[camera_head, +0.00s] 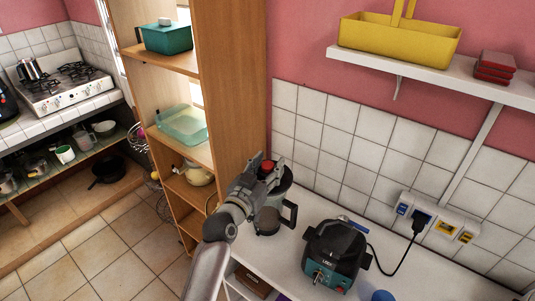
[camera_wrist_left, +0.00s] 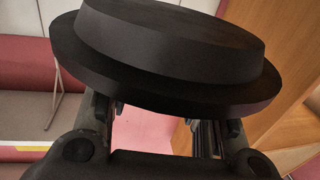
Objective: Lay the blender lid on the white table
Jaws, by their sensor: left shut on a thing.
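The blender lid (camera_wrist_left: 165,60) is a black stepped disc that fills the top of the left wrist view. My left gripper (camera_wrist_left: 160,125) is shut on it, with a finger on each side below the disc. In the head view my left gripper (camera_head: 262,168) is over the grey blender jug (camera_head: 284,187), at the left end of the white table (camera_head: 410,268). A small red part shows at the fingers there. The gripper and arm hide much of the jug, and I cannot tell how far the lid is above it. My right gripper is out of view.
A black and teal cooker (camera_head: 336,252) stands on the table, its cord running to a wall socket strip (camera_head: 437,222). A wooden shelf unit (camera_head: 232,90) rises behind my left gripper. A wall shelf (camera_head: 440,72) hangs above. Bare table shows right of the cooker.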

